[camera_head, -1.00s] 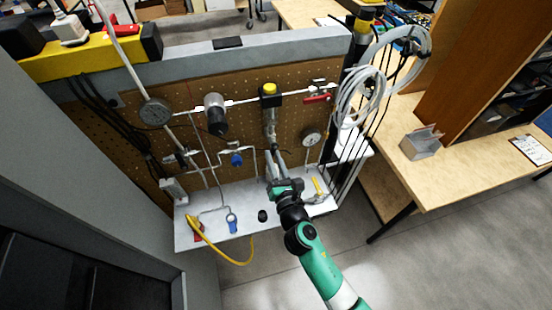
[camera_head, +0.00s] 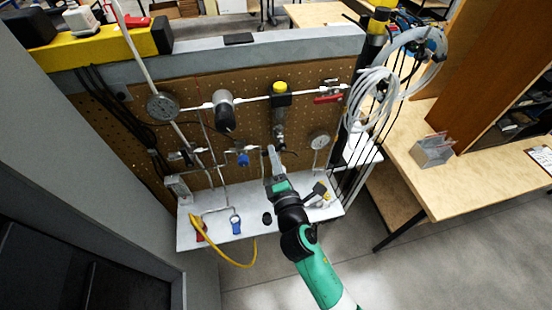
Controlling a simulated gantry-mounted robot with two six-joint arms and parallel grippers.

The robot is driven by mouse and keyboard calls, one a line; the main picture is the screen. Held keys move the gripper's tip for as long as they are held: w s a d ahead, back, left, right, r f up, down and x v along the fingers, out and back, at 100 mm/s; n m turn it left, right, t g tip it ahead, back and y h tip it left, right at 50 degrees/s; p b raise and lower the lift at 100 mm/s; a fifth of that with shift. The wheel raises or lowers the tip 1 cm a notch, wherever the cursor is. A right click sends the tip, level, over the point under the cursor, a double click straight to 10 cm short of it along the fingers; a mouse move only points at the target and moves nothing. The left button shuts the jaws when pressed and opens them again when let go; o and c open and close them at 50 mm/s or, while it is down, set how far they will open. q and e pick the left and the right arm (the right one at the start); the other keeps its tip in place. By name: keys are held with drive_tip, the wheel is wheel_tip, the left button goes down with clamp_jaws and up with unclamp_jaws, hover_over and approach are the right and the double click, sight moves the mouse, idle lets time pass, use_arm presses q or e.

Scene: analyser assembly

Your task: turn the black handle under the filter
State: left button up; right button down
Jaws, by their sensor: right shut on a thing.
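The filter (camera_head: 279,98) has a yellow top and a black body, with a narrower bowl below it, and is mounted on the brown pegboard. The black handle (camera_head: 288,151) shows as a small dark piece under the filter, partly hidden by my right gripper. My right gripper (camera_head: 271,152) comes up from below, with its fingers pointing at the spot under the filter. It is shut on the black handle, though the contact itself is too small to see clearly. My left gripper is not in view.
A red handle (camera_head: 328,98) and a round gauge (camera_head: 319,139) are to the right of the filter. A black-capped regulator (camera_head: 224,112) and another gauge (camera_head: 162,106) are to the left. White coiled tubing (camera_head: 374,98) hangs at right. A yellow hose (camera_head: 228,261) hangs below the shelf (camera_head: 215,238).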

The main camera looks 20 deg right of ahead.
drive_tip(key=shift+a+r+m, duration=0.1)
drive_tip(key=shift+r+m, duration=0.15)
drive_tip(key=shift+m, duration=0.65)
drive_tip(key=shift+r+m, duration=0.2)
drive_tip(key=shift+m, duration=0.7)
drive_tip(key=c, duration=0.8)
unclamp_jaws()
drive_tip(key=shift+s, duration=0.1)
drive_tip(key=s+a+p, duration=0.1)
drive_tip(key=s, duration=1)
drive_tip(key=shift+s+a+p, duration=0.15)
drive_tip(key=shift+p, duration=0.2)
